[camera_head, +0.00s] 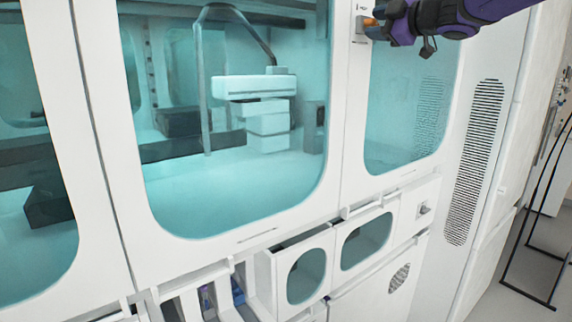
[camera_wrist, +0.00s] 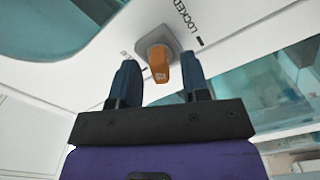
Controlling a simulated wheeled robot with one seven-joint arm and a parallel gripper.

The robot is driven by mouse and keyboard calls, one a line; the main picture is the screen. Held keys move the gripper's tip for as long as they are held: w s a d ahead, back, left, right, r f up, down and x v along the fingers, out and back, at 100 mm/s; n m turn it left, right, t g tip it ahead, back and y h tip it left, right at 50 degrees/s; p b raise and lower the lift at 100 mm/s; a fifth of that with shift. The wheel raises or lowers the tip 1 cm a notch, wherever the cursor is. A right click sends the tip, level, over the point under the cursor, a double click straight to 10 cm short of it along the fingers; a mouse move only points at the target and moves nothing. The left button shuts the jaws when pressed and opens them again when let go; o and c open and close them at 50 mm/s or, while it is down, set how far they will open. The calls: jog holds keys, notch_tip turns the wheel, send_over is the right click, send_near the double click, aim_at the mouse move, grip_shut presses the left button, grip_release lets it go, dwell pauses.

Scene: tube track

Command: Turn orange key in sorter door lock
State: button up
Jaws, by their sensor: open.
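The orange key (camera_wrist: 158,65) sits in a grey square lock (camera_wrist: 157,46) on the white sorter door frame, beside the printed word LOCKED. In the head view the key (camera_head: 369,22) is a small orange spot at the top, partly hidden by my gripper. My gripper (camera_wrist: 158,82) is open, its two dark blue fingers on either side of the key with gaps showing between them and it. In the head view my gripper (camera_head: 378,24) is at the upper right, close to the door frame.
The sorter has large teal windows (camera_head: 240,190) in white frames. Below them, a drawer with a window (camera_head: 306,275) stands out from the front. A vent grille (camera_head: 473,160) is at right. Open floor and a black wire stand (camera_head: 530,285) lie farther right.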

jog(key=shift+c, duration=0.4)
grip_shut()
jog(key=shift+n, duration=1.6)
jog(key=shift+n, duration=0.3)
jog(key=shift+c, duration=1.7)
grip_release()
jog(key=shift+n, duration=0.4)
jog(key=o, duration=0.5)
